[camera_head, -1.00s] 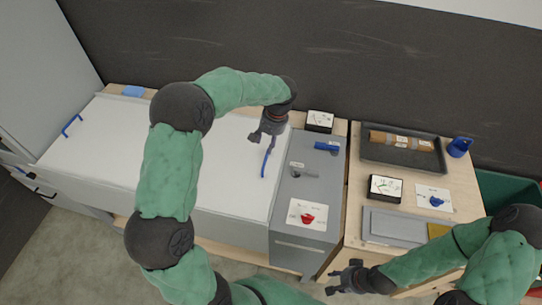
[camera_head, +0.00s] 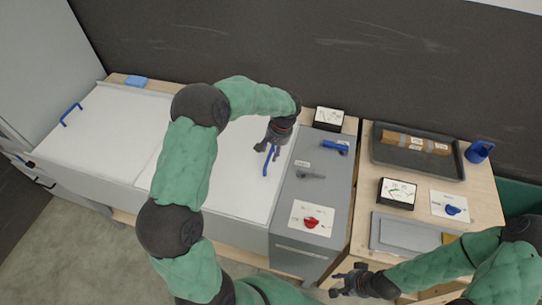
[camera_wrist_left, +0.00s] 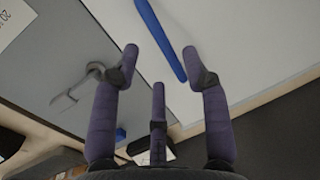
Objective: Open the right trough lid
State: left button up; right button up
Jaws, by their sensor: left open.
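The right trough lid (camera_head: 240,178) is a white panel lying flat and shut, with a slim blue handle (camera_head: 266,168) near its right edge. My left gripper (camera_head: 268,152) is open at the far end of this handle. In the left wrist view, the blue handle (camera_wrist_left: 160,40) runs through the space between the two outer fingertips of my left gripper (camera_wrist_left: 164,58). The fingers are not closed on it; I cannot tell whether they touch it. My right gripper (camera_head: 338,283) is empty, its fingers spread, by the front edge of the right table.
The left lid (camera_head: 105,125) has its own blue handle (camera_head: 70,114). A grey panel (camera_head: 325,190) with a red knob (camera_head: 311,222), a grey lever and a blue lever adjoins the right lid. The right table holds a dark tray (camera_head: 385,158) and a blue holder (camera_head: 479,151).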

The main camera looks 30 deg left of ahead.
aim_at(271, 165)
pick_arm(q)
jog(key=shift+s+a+f, duration=0.1)
jog(key=shift+a+f, duration=0.1)
jog(key=shift+f, duration=0.75)
jog(key=shift+a+f, duration=0.2)
jog(key=shift+f, duration=0.7)
jog(key=shift+c, duration=0.3)
grip_shut()
